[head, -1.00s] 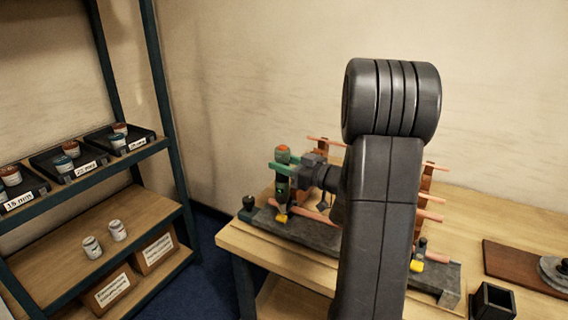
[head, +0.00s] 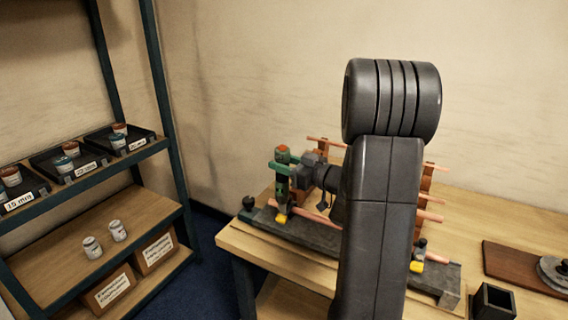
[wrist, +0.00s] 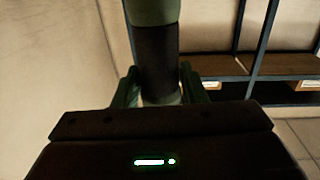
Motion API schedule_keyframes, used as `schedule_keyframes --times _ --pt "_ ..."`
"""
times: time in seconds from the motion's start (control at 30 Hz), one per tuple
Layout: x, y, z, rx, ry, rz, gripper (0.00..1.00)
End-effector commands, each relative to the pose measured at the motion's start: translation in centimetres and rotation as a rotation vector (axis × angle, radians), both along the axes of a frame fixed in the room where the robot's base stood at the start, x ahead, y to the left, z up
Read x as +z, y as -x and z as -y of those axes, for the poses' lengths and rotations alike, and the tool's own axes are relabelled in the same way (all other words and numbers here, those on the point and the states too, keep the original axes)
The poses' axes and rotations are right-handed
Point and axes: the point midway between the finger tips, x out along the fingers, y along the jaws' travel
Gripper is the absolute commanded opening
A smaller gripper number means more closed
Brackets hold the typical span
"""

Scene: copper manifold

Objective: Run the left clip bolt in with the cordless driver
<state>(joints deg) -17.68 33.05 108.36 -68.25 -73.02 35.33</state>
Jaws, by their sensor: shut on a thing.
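The cordless driver (head: 282,188), green and dark with an orange-red end on top, stands upright above the left part of the manifold fixture. My gripper (head: 281,168) is shut on it, with its green fingers around the body. The wrist view shows the driver's dark grip and green upper part (wrist: 156,50) between the fingers (wrist: 158,88). The yellow left clip (head: 282,218) is right under the driver's lower end. The bolt and the driver's tip are too small to make out, so contact cannot be told. A second yellow clip (head: 416,266) is at the right.
The grey fixture base (head: 300,232) lies on the wooden bench, with copper pipes (head: 430,215) on it partly hidden by my arm. A dark knob (head: 248,203) stands at its left end. A black square holder (head: 492,301) and brown board (head: 520,268) lie right. Shelves (head: 100,185) stand left.

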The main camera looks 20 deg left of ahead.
Motion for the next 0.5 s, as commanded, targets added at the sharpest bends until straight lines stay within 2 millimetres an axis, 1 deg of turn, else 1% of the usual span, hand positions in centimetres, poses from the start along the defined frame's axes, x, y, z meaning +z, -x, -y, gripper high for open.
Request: schedule_keyframes --times 0.03,0.5 --pt "0.9 0.0 0.0 0.000 -0.002 0.003 0.11" --pt "4.6 0.0 0.0 0.000 -0.004 0.005 0.11"
